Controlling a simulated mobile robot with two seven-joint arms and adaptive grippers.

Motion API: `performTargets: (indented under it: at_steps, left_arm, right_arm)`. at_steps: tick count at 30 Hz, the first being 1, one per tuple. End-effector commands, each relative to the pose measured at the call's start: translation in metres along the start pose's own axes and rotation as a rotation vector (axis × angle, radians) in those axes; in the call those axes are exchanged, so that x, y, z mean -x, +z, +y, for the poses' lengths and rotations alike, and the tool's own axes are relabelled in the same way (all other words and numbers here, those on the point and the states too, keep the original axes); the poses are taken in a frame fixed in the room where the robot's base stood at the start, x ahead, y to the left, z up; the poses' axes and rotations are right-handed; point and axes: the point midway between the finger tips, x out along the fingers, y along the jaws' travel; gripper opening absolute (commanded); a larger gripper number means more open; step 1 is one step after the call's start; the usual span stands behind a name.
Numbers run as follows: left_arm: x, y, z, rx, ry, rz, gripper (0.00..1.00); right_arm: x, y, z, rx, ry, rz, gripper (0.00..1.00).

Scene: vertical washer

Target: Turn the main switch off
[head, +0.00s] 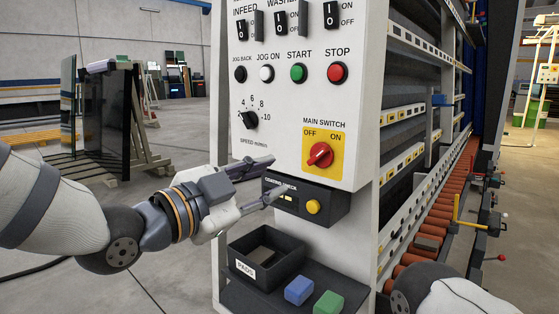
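The main switch (320,155) is a red rotary knob on a yellow plate, low on the right of the white control panel (290,115). OFF is printed at its upper left and ON at its upper right. Its handle looks slanted, with the upper end towards the ON side, but the exact setting is hard to tell. My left gripper (272,173) is open and empty, its two fingers spread and pointing right. It is to the left of the switch and slightly lower, apart from it. My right gripper is out of view; only part of my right arm shows at the bottom right.
A black coating check box (306,202) with a yellow button juts out below the panel, close to my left fingers. Below are a black pads bin (266,257), a blue block (299,291) and a green block (328,304) on a shelf. Other panel knobs and buttons sit above.

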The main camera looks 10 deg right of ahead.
Motion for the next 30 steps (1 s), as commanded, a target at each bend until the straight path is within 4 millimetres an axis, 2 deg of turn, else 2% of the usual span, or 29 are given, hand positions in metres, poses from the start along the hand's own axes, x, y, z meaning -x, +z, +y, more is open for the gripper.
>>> performTargets:
  at_steps: [2, 5, 12, 18, 22, 29, 30]
  left_arm:
    - [-0.003, -0.008, -0.004, -0.023, -0.005, 0.018, 0.30]
    - [-0.015, -0.008, -0.004, -0.028, -0.005, 0.020, 0.30]
    - [-0.076, -0.007, -0.003, -0.021, -0.005, 0.018, 0.30]
    - [-0.113, -0.008, -0.004, -0.021, -0.005, 0.017, 0.30]
    - [-0.121, -0.009, -0.005, -0.021, -0.006, 0.017, 0.30]
    - [-0.122, -0.011, -0.006, -0.023, -0.006, 0.017, 0.30]
    - [-0.122, -0.011, -0.006, -0.023, -0.007, 0.017, 0.23]
  right_arm:
    - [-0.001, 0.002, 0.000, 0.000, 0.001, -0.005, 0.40]
    - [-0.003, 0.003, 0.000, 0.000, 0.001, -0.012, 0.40]
    - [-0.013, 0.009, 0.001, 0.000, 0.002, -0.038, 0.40]
    - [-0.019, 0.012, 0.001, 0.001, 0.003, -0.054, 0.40]
    - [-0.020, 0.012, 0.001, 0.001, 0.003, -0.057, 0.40]
    - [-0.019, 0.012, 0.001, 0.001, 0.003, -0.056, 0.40]
    - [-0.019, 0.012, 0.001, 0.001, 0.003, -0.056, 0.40]
